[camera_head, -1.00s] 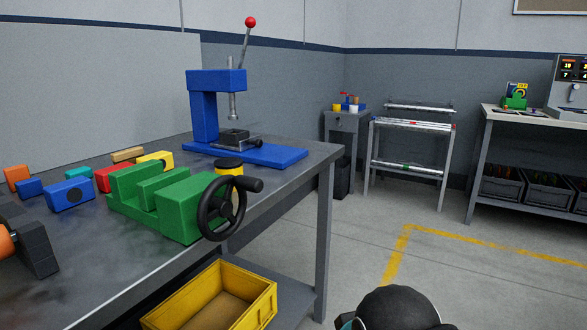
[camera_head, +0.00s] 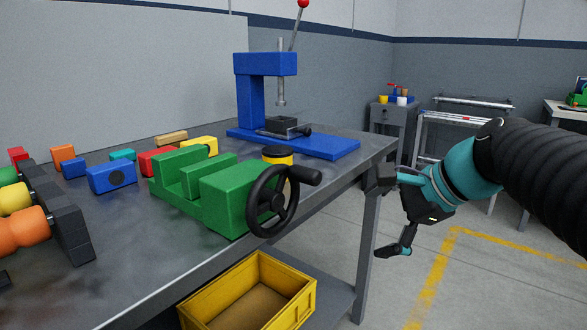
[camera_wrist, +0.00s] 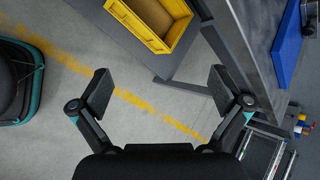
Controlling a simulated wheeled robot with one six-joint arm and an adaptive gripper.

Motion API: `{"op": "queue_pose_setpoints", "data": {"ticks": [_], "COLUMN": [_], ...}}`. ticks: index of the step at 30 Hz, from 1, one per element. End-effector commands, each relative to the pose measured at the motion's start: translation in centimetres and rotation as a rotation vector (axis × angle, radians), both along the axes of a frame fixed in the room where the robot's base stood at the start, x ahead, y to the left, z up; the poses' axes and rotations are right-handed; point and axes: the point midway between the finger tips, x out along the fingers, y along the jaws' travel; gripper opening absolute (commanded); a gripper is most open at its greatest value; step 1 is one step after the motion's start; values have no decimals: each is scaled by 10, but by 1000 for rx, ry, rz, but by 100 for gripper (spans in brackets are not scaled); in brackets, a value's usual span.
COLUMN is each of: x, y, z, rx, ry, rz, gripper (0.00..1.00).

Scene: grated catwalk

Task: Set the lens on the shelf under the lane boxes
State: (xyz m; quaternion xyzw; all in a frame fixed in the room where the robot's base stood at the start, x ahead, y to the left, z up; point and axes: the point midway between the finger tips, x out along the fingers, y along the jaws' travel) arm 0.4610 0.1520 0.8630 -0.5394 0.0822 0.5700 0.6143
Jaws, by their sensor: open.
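I cannot make out a lens in either current view. I also see no lane boxes, or a shelf under them, that I can pick out for sure. My gripper (camera_head: 392,215) is open and empty, in the air just off the right edge of the workbench (camera_head: 330,205). In the wrist view my gripper (camera_wrist: 160,90) has its two fingers wide apart, with bare floor between them. The workbench's lower shelf (camera_head: 333,292) carries a yellow crate (camera_head: 293,305); the crate also shows in the wrist view (camera_wrist: 178,40).
On the bench stand a green vise (camera_head: 225,195) with a black handwheel, a blue press (camera_head: 245,105) and several coloured blocks. A grey cabinet (camera_head: 388,118) and a metal rack (camera_head: 428,135) stand behind. Floor with a yellow line (camera_head: 437,275) is open at right.

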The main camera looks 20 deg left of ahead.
Motion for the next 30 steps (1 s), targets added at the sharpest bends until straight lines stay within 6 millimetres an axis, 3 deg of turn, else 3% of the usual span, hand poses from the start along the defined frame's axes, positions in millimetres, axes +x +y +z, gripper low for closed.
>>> {"op": "queue_pose_setpoints", "data": {"ticks": [1, 6, 13, 17, 30], "x": [20, 70, 104, 110, 123], "y": [15, 58, 88, 97, 162], "z": [10, 53, 87, 91, 67], "rx": [96, 403, 621, 657, 658], "ry": [71, 328, 563, 610, 612], "rz": [-47, -170, -227, -233, -233], "gripper": [100, 100, 100, 100, 100]}}
